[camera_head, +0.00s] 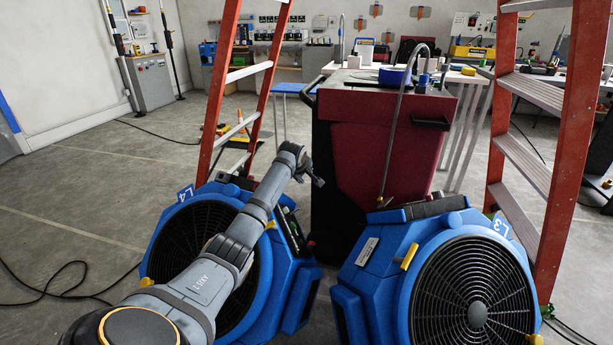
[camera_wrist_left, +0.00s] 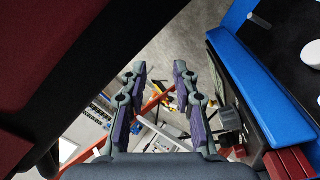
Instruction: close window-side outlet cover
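I cannot pick out an outlet cover for certain in either view. My left arm reaches forward in the head view, over the blue fan unit marked L4 (camera_head: 165,240). Its gripper (camera_head: 316,178) is near the front of the red and black cabinet (camera_head: 350,165), small and partly hidden by the wrist. In the left wrist view the two fingers of my left gripper (camera_wrist_left: 160,70) are apart, with nothing between them. There a dark red and black surface (camera_wrist_left: 60,50) is on the left and a blue housing (camera_wrist_left: 262,90) on the right. My right gripper is in neither view.
A second blue fan unit, marked L3 (camera_head: 395,265), stands at the right. Red ladders (camera_head: 221,90) (camera_head: 560,150) rise on both sides. A grey box (camera_head: 150,82) stands by the left wall. Cables (camera_head: 60,292) lie on the otherwise open left floor (camera_head: 90,190).

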